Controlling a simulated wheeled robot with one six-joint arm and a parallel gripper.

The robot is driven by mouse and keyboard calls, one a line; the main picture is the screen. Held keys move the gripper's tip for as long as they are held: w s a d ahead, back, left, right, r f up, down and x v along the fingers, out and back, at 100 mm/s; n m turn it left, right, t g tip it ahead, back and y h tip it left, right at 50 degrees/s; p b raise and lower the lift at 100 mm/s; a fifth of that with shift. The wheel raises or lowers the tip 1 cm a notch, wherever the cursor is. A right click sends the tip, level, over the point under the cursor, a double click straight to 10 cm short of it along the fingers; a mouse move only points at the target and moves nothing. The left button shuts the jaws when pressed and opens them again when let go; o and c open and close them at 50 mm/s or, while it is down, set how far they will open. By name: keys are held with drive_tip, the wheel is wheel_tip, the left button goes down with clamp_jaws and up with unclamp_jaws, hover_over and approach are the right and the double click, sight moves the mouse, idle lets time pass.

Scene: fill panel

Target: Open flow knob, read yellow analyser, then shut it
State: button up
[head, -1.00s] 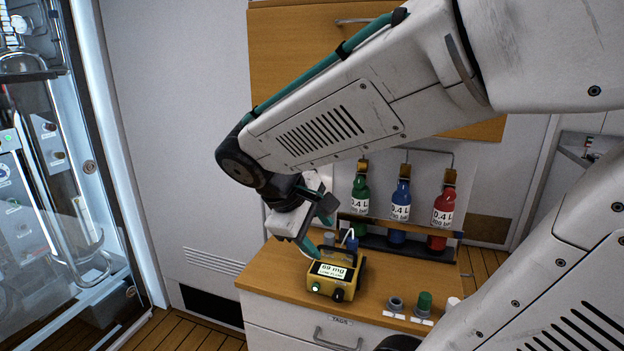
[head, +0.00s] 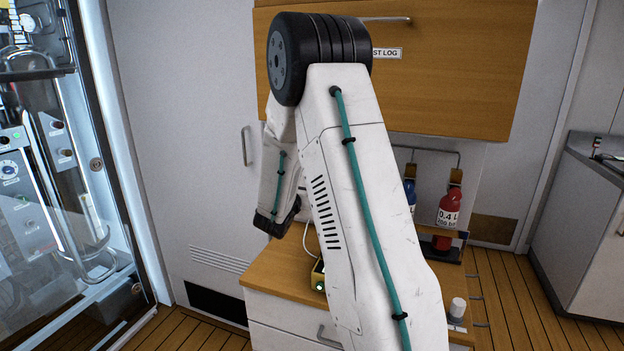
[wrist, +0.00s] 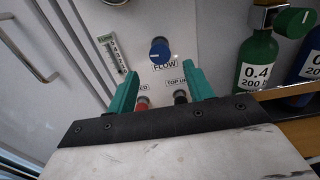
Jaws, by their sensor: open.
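The blue flow knob (wrist: 160,51) sits on a pale panel above a FLOW label in the wrist view. My gripper (wrist: 160,90) is open and empty, its two teal fingers pointing at the panel below the knob, one to each side. The knob lies just beyond the fingertips, apart from them as far as I can tell. The yellow analyser (head: 318,275) stands on the wooden cabinet top in the head view. My arm hides most of it, including its display. My gripper and the knob are hidden in the head view.
A flow scale (wrist: 113,53) is left of the knob. Red and black fittings show between my fingers. A green bottle (wrist: 257,60) with a green knob (wrist: 295,22) stands at right. In the head view, a red bottle (head: 447,212) and a white-capped item (head: 457,308) are right of my arm.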

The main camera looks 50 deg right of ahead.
drive_tip(key=x, duration=0.6)
drive_tip(key=shift+d, duration=0.4)
drive_tip(key=c, duration=1)
